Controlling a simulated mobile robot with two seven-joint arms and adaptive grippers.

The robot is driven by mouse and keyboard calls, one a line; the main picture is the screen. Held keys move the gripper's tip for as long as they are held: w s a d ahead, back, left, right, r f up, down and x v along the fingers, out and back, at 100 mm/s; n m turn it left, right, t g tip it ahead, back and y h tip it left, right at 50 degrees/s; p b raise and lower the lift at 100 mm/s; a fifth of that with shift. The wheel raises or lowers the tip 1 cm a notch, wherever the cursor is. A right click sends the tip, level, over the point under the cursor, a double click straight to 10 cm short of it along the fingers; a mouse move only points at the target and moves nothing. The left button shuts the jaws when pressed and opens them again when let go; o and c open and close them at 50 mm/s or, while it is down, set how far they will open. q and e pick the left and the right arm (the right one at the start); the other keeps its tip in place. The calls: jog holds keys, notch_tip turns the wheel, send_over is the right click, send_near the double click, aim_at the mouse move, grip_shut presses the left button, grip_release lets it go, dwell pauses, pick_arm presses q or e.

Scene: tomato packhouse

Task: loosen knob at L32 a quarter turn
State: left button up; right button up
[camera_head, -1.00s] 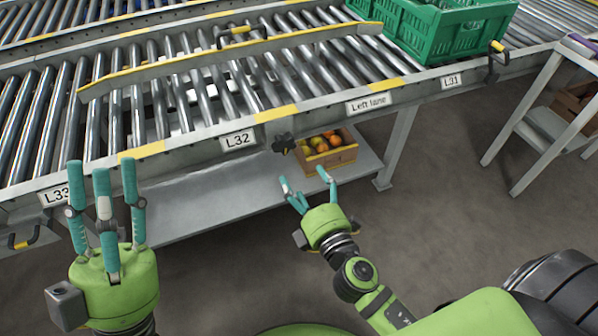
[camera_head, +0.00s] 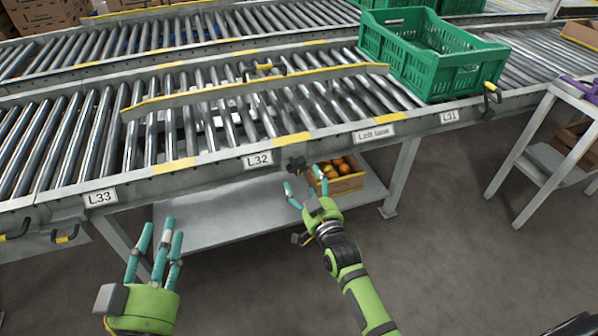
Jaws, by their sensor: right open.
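The L32 label (camera_head: 257,160) is on the near side rail of the conveyor. A dark knob (camera_head: 297,164) sits on the rail just right of it. My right gripper (camera_head: 302,185) has its fingers spread just below the knob. It looks empty; I cannot tell whether a finger touches the knob. My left gripper (camera_head: 158,242) is low at the left, fingers pointing up, below the L33 label (camera_head: 100,197) and away from the knob. Its fingers stand a little apart with nothing between them.
A wooden crate of tomatoes (camera_head: 343,180) stands on the lower shelf (camera_head: 215,222) behind my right gripper. A green crate (camera_head: 428,75) sits on the rollers. A white side table (camera_head: 535,160) stands at right.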

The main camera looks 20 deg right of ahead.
aim_at(299, 170)
jog(key=w+b, duration=0.1)
jog(key=w, duration=0.1)
jog(key=shift+w, duration=0.35)
jog(key=w+b, duration=0.1)
jog(key=w, duration=0.1)
jog(key=shift+w+a, duration=0.1)
jog(key=shift+w, duration=0.25)
pick_arm(q)
jog(key=s+d+r+m+t+h, duration=0.1)
jog(key=s+r+t+h, duration=0.4)
jog(key=r, duration=0.6)
jog(key=shift+s+d+r+m+t+h, duration=0.2)
jog(key=shift+s+d+m+t+h, duration=0.2)
jog(key=shift+s+m+h, duration=0.5)
pick_arm(e)
jog(key=shift+w, duration=0.15)
pick_arm(q)
jog(key=shift+s, duration=0.15)
